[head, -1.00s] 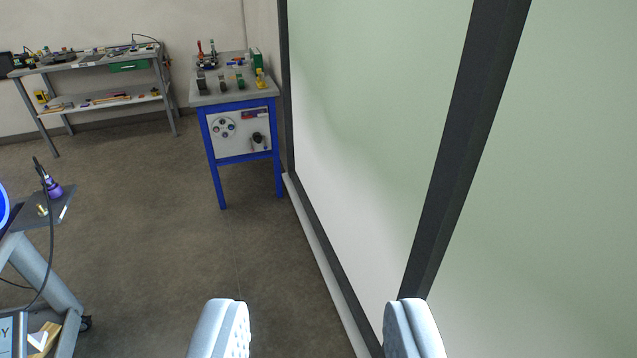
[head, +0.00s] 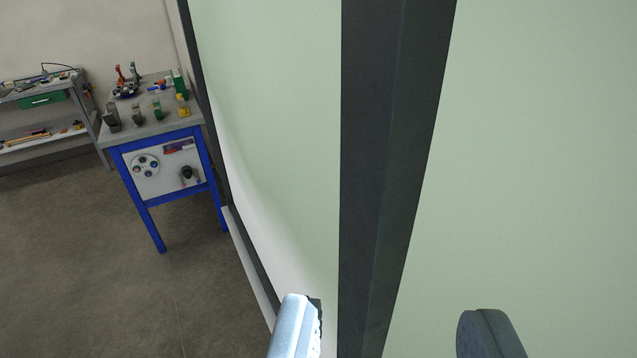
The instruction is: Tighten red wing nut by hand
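I cannot make out a red wing nut in this view. A blue-framed workbench (head: 160,205) stands at the left, well beyond my gripper, with small fittings and red-handled clamps (head: 122,80) on its top. They are too small to tell in detail.
The green panel (head: 270,110) and its dark upright (head: 385,150) fill the middle and right, close to me. A grey shelf table (head: 45,115) with tools stands at the far left by the wall. The floor (head: 80,270) at the left is clear.

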